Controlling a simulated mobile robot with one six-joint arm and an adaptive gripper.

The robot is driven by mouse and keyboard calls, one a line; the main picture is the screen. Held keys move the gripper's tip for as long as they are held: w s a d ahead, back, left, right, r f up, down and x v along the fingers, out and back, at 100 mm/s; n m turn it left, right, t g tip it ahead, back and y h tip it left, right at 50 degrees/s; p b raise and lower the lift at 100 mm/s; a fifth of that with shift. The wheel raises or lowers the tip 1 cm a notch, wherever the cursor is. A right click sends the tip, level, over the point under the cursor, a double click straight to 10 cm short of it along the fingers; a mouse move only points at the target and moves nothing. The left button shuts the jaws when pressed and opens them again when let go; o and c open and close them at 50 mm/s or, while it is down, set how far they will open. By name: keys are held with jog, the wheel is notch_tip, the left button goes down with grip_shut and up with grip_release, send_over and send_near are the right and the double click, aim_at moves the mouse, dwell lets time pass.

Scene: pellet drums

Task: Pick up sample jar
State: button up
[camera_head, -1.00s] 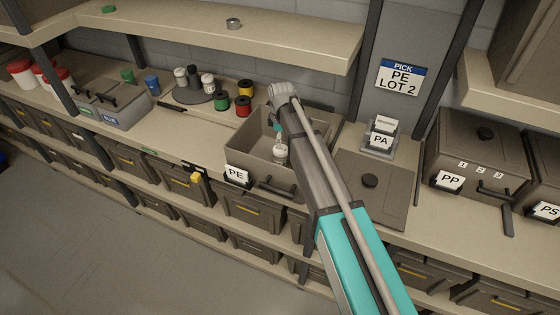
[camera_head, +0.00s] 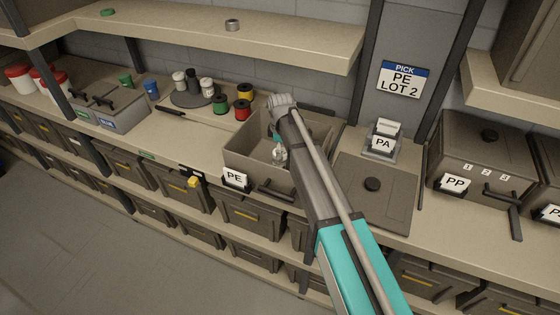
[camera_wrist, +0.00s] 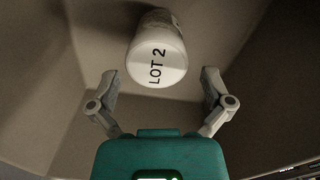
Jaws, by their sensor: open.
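The sample jar (camera_wrist: 157,55) is white with a pale lid marked LOT 2. It stands inside the open PE drum (camera_head: 240,157), a grey-brown box on the shelf. In the head view the jar (camera_head: 280,155) is small and partly hidden by my gripper (camera_head: 277,140). In the wrist view my gripper (camera_wrist: 159,84) is open, with one finger at each side below the lid. The jar lies ahead of the gap between the fingers, and I see no contact.
The drum's walls stand close around my gripper. A lid with a round knob (camera_head: 372,184) lies to the right, beside the PA card holder (camera_head: 381,146). Spools (camera_head: 242,110) and small jars stand left behind the drum. An upper shelf (camera_head: 290,38) overhangs the back.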

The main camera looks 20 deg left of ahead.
jog(key=shift+f, duration=0.15)
jog(key=shift+w+a+f+b, duration=0.1)
jog(key=shift+w+f+b, duration=0.05)
jog(key=shift+f+b, duration=2.4)
jog(key=shift+r, duration=0.1)
jog(key=c, duration=1)
jog(key=shift+r, duration=0.2)
jog(key=shift+r+p, duration=0.45)
jog(key=shift+p, duration=0.15)
jog(key=shift+c, duration=0.3)
notch_tip(320, 180, up, 9)
jog(key=p, duration=0.8)
jog(key=shift+f+p, duration=0.15)
jog(key=shift+p, duration=0.25)
